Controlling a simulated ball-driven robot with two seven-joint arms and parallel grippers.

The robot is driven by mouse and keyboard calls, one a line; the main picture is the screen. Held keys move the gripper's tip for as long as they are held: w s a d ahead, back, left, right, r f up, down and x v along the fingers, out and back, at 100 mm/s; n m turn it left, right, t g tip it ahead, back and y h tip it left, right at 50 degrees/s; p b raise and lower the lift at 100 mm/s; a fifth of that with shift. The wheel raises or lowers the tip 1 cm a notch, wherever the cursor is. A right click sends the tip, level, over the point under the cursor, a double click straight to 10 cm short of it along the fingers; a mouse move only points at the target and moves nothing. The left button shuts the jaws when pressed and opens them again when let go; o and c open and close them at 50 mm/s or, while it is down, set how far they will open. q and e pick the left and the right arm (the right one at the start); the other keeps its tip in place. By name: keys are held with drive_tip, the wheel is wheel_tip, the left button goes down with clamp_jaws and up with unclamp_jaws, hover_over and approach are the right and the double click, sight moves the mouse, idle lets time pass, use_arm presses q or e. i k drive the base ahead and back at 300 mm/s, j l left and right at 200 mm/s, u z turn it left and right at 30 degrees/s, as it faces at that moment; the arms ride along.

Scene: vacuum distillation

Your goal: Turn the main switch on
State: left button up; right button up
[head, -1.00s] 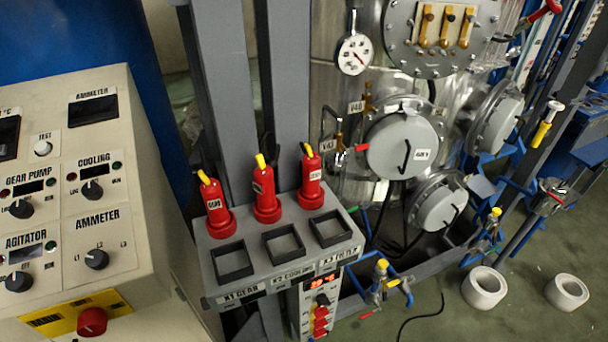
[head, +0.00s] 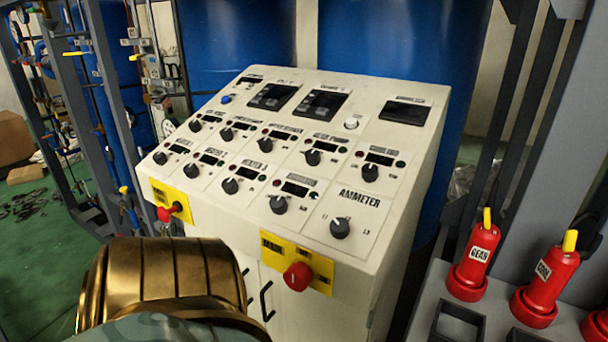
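The control panel (head: 400,223) is a cream sloped console in the middle of the head view. A gold and grey link of my own arm is in the lower left, in front of the cabinet. No gripper fingers show in the view.
Rows of black knobs, one marked AMMETER (head: 340,228), cover the slope. Cabinet door handles (head: 266,301) are below. At the right, red plugs, GEAR (head: 473,262) and COOL (head: 544,284), stand on a grey stand. Pipework frames stand at the left; green floor shows there.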

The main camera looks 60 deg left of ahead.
sight(298, 276)
drive_tip(key=u, duration=2.05)
